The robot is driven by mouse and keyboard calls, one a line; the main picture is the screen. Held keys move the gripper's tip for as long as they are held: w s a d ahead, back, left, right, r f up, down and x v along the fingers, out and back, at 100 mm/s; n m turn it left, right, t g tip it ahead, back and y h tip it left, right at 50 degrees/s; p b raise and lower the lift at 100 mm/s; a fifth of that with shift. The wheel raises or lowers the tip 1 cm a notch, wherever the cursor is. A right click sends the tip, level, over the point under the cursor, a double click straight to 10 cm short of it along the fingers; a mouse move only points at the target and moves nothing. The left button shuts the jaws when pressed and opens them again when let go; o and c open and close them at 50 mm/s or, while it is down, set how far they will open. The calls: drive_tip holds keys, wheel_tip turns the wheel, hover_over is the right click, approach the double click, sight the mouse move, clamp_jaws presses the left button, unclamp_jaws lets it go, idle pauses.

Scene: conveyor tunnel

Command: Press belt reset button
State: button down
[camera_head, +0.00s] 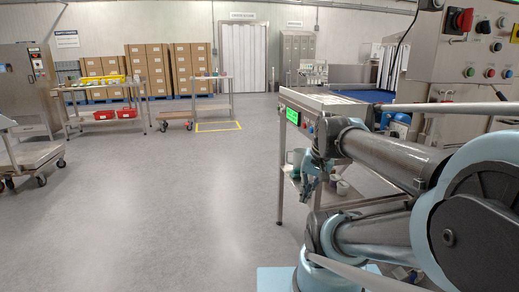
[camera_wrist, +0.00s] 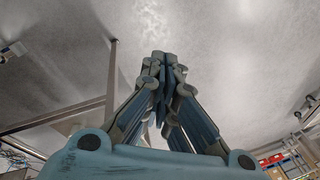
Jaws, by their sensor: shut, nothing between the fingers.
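A steel control panel (camera_head: 425,62) fills the upper right of the head view. I cannot read which is the belt reset button.
Open floor (camera_head: 170,205) lies to the left. A cart (camera_head: 30,160), worktables and stacked cartons (camera_head: 150,68) stand farther back.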

drive_tip(key=s+d+f+n+h, duration=0.2)
drive_tip(key=s+d+f+n, duration=0.1)
drive_tip(key=f, duration=0.3)
drive_tip(key=shift+d, duration=0.55)
drive_tip(key=w+r+n+h, duration=0.1)
drive_tip(key=w+r+n, duration=0.6)
drive_tip(key=r, duration=0.4)
drive_tip(key=w+a+r+n+h, duration=0.1)
drive_tip(key=w+r+n, duration=0.3)
drive_tip(key=w, duration=0.5)
drive_tip(key=w+a+r+n+h, duration=0.1)
drive_tip(key=w+a+r+n, duration=0.3)
drive_tip(key=w+r, duration=0.3)
drive_tip(key=w+a+r+n+g+h, duration=0.1)
drive_tip(key=w+a+r+n, duration=0.2)
drive_tip(key=w, duration=1)
wheel_tip(320, 180, up, 2)
drive_tip(key=shift+w+r+n, duration=0.15)
drive_tip(key=shift+w+n, duration=0.1)
drive_tip(key=shift+n, duration=0.95)
